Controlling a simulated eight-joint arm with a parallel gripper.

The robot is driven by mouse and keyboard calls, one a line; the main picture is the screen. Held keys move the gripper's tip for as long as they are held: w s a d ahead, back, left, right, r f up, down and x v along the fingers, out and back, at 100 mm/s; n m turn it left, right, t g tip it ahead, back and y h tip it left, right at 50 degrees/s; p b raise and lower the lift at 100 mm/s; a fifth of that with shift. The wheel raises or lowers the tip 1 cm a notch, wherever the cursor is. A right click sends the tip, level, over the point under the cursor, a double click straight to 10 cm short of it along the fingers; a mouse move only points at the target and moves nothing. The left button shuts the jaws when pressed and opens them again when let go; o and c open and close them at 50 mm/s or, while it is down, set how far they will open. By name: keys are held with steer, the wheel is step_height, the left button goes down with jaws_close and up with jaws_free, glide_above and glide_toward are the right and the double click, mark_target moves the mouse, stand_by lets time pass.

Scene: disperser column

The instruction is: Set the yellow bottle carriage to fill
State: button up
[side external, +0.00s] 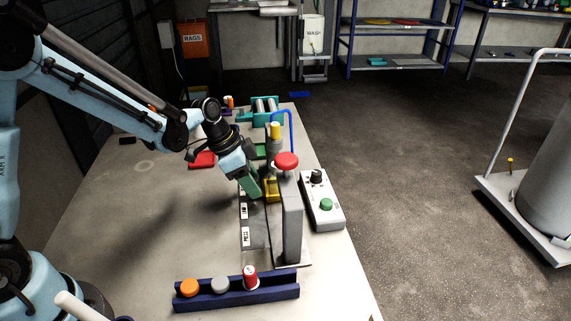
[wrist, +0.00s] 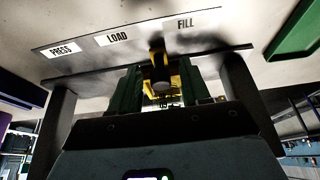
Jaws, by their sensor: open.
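The yellow bottle carriage (side external: 271,190) sits at the foot of the grey disperser column (side external: 292,220). In the wrist view, its yellow part (wrist: 157,46) stands between my two green fingers, beside the track labels. The labels read PRESS (wrist: 61,50), LOAD (wrist: 118,38) and FILL (wrist: 186,23), left to right. The yellow part appears between LOAD and FILL. My gripper (side external: 254,190) is open, low beside the carriage; its fingers (wrist: 160,90) flank the yellow part. I cannot tell whether they touch it. My gripper hides part of the carriage and track in the side view.
A blue rack (side external: 235,294) with orange, grey and red-capped items lies in front. A red tray (side external: 202,160) lies behind.

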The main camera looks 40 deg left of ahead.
steer(key=shift+c, duration=0.2)
jaws_close()
steer(key=shift+w+a, duration=1.4)
steer(key=shift+a, duration=0.1)
steer(key=shift+o, duration=0.2)
jaws_free()
steer(key=v, duration=1.2)
